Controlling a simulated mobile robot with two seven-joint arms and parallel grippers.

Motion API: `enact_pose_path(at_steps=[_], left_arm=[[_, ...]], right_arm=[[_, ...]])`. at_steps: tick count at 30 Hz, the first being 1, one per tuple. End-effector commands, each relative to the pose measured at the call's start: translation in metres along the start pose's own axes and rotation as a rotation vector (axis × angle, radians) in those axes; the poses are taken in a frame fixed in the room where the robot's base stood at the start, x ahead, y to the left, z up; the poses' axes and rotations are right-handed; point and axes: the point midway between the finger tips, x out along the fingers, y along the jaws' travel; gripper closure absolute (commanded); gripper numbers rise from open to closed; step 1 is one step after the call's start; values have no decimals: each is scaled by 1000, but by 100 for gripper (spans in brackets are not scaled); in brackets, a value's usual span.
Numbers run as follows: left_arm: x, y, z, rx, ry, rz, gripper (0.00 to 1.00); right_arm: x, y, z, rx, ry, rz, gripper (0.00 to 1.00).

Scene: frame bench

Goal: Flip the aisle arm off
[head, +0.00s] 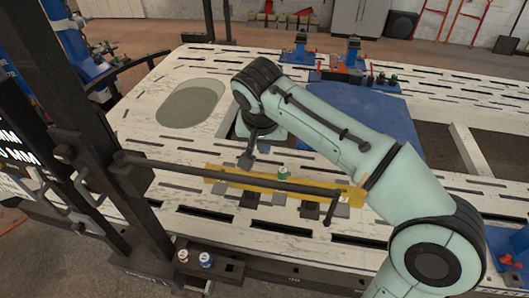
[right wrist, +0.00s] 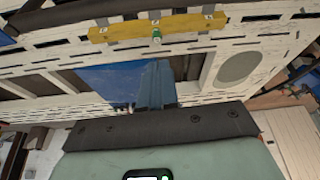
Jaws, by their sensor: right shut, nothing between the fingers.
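The aisle arm appears to be the long dark bar (head: 220,176) in the head view. It runs nearly level from the dark upright post at left to the right, with a short piece hanging from its right end. My right gripper (head: 247,159) is shut and empty, pointing down close to the bar's middle in the picture. I cannot tell whether it touches the bar. In the right wrist view its closed fingers (right wrist: 156,70) stick out over the bench. My left gripper is not in view.
A yellow strip (head: 230,180) with a small green piece (head: 282,172) lies on the slotted white bench (head: 150,112). Red (head: 183,256) and blue (head: 205,260) pieces sit near the front. Blue clamp parts (head: 300,50) stand at the back. My right arm covers the bench's right side.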

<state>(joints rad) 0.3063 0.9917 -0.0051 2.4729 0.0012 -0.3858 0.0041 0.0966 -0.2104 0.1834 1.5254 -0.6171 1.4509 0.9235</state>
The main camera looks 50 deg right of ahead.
Motion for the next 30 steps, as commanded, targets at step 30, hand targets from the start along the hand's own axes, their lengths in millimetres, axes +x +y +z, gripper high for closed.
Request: enact_pose_path(at_steps=[30], left_arm=[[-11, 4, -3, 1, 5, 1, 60]], right_arm=[[-45, -1, -2, 3, 2, 1, 100]])
